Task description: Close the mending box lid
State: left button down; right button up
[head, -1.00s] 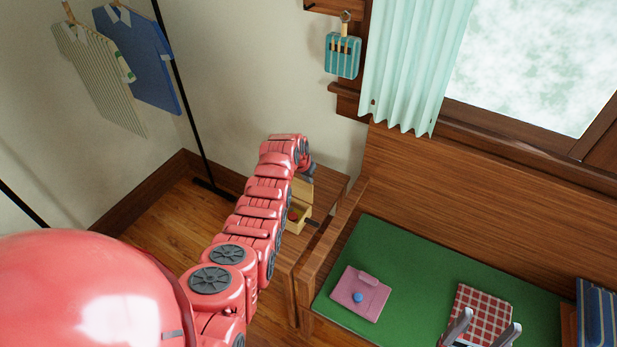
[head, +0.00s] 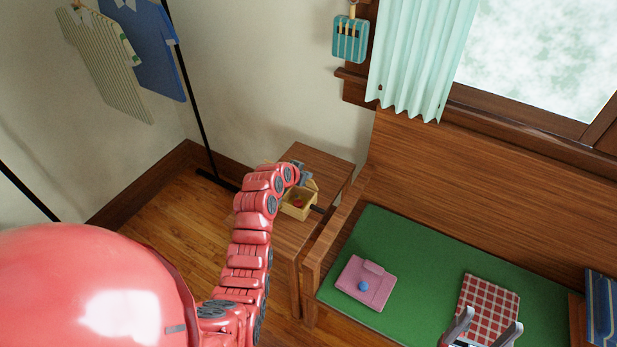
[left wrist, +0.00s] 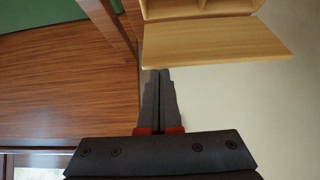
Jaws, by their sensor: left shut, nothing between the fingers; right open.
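The mending box (head: 299,213) is a small light-wood box on the side table. It stands open with something red inside. In the left wrist view its lid (left wrist: 215,40) is a pale wood panel, swung open from the box (left wrist: 195,12). In the head view my left arm and gripper partly hide the lid. My left gripper (head: 306,178) is beside the lid, shut and empty. In the left wrist view its fingertips (left wrist: 158,73) are by the lid's lower left corner; I cannot tell whether they touch. My right gripper (head: 484,328) is open and empty, in front of the checked cloth.
The side table (head: 322,163) stands against the wall by the wooden bench (head: 345,215). On the bench's green cushion (head: 425,255) lie a pink folded item (head: 368,280) and a red checked cloth (head: 488,303). A clothes rack (head: 197,110) stands at the left.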

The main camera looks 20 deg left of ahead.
pick_arm(q)
jog(key=s+f+t+b, duration=0.2)
jog(key=b, duration=0.7)
jog(key=s+f+t+b, duration=0.2)
jog(key=f+t+b, duration=0.1)
jog(key=b, duration=0.7)
jog(key=s+f+t+b, duration=0.3)
jog(key=b, duration=0.6)
jog(key=shift+s+a+f+h, duration=0.1)
jog(key=shift+a+h, duration=0.2)
jog(key=shift+h, duration=0.1)
jog(key=shift+s+f+b, duration=0.2)
jog(key=shift+f+b, duration=0.3)
jog(key=shift+b, duration=0.75)
